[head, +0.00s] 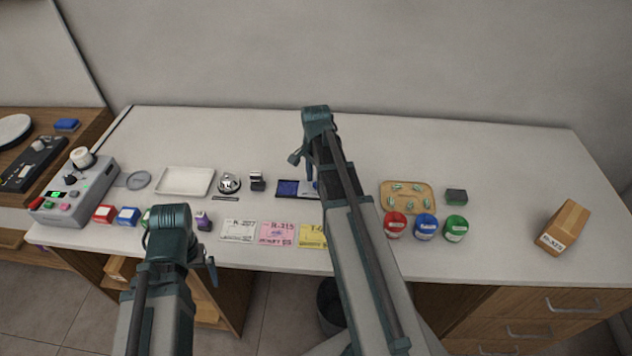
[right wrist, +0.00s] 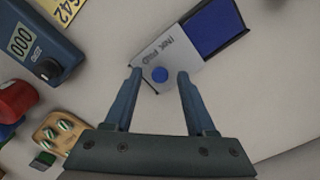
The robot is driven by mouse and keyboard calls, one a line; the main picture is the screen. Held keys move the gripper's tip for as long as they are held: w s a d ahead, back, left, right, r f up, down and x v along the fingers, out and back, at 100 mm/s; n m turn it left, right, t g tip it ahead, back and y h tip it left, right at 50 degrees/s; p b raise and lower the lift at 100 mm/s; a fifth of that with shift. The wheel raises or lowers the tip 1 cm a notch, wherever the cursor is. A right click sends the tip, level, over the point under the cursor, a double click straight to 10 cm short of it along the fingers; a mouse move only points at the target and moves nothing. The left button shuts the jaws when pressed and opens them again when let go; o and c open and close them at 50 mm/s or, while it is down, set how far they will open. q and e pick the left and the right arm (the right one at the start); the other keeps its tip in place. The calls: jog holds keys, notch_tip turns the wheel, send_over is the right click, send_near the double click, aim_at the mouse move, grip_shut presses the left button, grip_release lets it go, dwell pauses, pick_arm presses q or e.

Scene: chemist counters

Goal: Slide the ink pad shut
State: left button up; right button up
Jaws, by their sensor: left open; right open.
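The ink pad is partly open. In the right wrist view its grey sliding lid (right wrist: 165,62), marked "INK PAD" and carrying a round blue knob (right wrist: 160,74), leaves the blue pad (right wrist: 215,27) bare beside it. In the head view the blue pad (head: 288,188) lies left of my right arm, which hides part of the lid. My right gripper (right wrist: 160,72) is open, its fingertips on either side of the knob; contact cannot be told. My left gripper (head: 180,262) is low at the left, in front of the counter edge, its fingers mostly hidden.
Left of the ink pad stand a stamp (head: 257,182), a bell (head: 229,183) and a white tray (head: 185,181). Paper slips (head: 277,232) lie in front. A tan tray (head: 407,188) and several coloured-lidded jars (head: 426,228) stand right. The counter behind is clear.

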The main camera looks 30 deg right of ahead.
grip_shut()
dwell(1.3)
